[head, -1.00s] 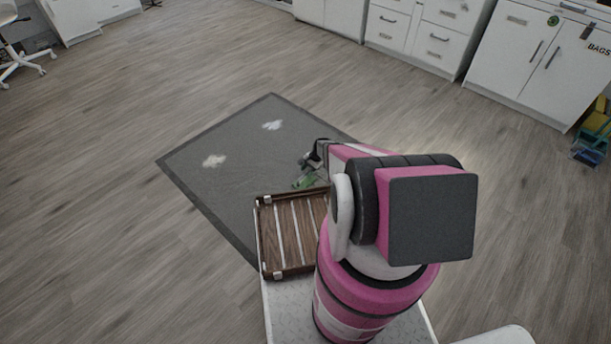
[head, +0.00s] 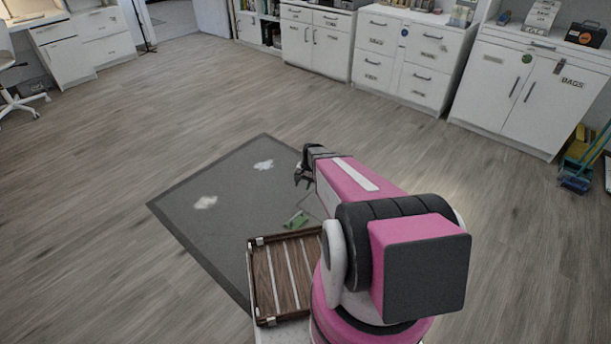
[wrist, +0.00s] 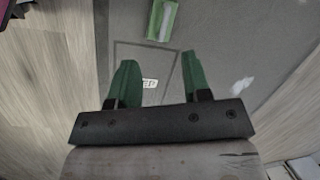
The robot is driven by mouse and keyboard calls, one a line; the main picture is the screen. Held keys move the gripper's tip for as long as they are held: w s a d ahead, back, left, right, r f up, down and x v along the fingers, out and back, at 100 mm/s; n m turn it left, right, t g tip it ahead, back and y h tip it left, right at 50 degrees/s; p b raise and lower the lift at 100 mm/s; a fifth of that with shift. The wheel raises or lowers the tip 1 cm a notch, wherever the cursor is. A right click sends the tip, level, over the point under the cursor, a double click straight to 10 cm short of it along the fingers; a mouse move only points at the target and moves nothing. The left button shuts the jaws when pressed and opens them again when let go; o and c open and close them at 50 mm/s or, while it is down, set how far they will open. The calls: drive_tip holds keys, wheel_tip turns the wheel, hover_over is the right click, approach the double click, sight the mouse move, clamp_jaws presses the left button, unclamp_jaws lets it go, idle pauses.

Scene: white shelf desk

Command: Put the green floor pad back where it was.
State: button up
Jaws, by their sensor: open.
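The green floor pad (head: 297,221) lies on the dark grey mat (head: 225,228), just beyond the wooden slatted tray. In the wrist view the pad (wrist: 154,22) is a green strip with a pale band, cut by the top edge. A thin rectangular outline with a small white label (wrist: 149,83) is marked on the mat beside the pad. The pad appears to lie outside this outline. My gripper (head: 302,178) is open and empty above the mat. In the wrist view its green fingers (wrist: 158,62) are spread over the outline.
The wooden slatted tray (head: 285,270) is close in front of my arm. Two pale patches (head: 205,202) mark the mat. White cabinets (head: 415,58) line the back, and a yellow and blue item (head: 580,160) stands far right. The wooden floor around the mat is clear.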

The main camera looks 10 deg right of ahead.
drive_tip(key=s+a+r+n+h, duration=0.1)
drive_tip(key=s+r+n, duration=0.2)
drive_tip(key=s+r, duration=0.5)
drive_tip(key=s+a+r+n+t+h, duration=0.1)
drive_tip(key=s+r+n+h, duration=0.1)
drive_tip(key=s+r, duration=0.5)
wheel_tip(320, 180, up, 7)
drive_tip(key=shift+s+a+f+n, duration=0.15)
drive_tip(key=shift+s+a+n, duration=0.15)
drive_tip(key=shift+n, duration=0.2)
